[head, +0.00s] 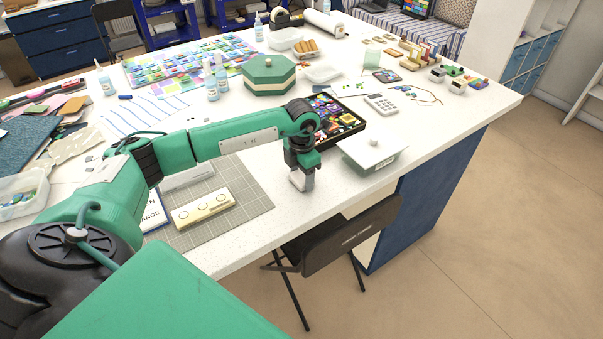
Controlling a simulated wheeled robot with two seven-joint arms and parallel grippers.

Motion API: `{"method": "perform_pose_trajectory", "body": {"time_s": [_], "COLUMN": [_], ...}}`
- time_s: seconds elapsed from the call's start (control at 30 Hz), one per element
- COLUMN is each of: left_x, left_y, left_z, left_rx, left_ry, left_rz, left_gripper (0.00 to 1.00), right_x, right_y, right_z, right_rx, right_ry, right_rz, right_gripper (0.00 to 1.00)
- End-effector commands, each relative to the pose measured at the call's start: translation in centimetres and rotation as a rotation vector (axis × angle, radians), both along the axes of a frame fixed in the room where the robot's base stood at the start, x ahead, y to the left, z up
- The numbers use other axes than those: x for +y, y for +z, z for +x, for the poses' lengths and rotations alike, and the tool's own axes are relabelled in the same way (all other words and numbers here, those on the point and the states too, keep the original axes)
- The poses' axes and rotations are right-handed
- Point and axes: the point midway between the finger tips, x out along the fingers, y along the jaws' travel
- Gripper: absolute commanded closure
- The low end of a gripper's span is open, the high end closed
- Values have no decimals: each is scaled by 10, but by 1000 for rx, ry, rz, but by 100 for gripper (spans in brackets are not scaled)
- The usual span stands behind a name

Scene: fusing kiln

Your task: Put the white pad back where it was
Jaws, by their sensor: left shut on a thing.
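My left gripper (302,181) points down over the table's front edge strip, right of the grey cutting mat. It is shut on a small pale thing that looks like the white pad (297,179), mostly hidden between the fingers. I cannot tell whether it touches the table. My right gripper is not in view.
A grey gridded mat (253,201) holds a cream block with three circles (203,208). A white lidded box (372,152) and a tray of coloured glass (350,124) stand right of the gripper. A green hexagonal box (269,75) stands behind. A black chair (345,240) is at the front edge.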

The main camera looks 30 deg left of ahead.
Motion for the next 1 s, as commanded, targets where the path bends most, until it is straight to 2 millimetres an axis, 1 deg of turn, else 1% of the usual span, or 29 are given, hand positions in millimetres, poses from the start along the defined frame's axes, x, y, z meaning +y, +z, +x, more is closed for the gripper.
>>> {"method": "perform_pose_trajectory", "body": {"time_s": [0.13, 0.17, 0.23, 0.27, 0.53, 0.63, 0.67, 0.77, 1.0], "left_x": [0, 0, 0, 0, 0, 0, 0, 1, 0], "left_y": [-5, -3, -3, -3, -2, 3, 5, 21, 74], "left_z": [0, 0, 0, 0, 0, 0, 1, 1, 1], "left_rx": [0, 0, 0, 0, 0, 0, -2, -5, -5], "left_ry": [0, 0, 0, 0, 0, 0, 0, 0, 0], "left_rz": [0, 0, 0, 0, 0, 0, -1, 0, 0], "left_gripper": [62, 35, 21, 19, 19, 19, 19, 19, 19], "right_x": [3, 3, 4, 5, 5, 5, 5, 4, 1], "right_y": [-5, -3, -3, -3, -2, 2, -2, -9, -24], "right_z": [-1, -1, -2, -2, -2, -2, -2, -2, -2], "right_rx": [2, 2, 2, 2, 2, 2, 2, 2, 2], "right_ry": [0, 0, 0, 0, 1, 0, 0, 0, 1], "right_rz": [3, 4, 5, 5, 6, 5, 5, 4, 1], "right_gripper": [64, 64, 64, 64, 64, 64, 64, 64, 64]}}
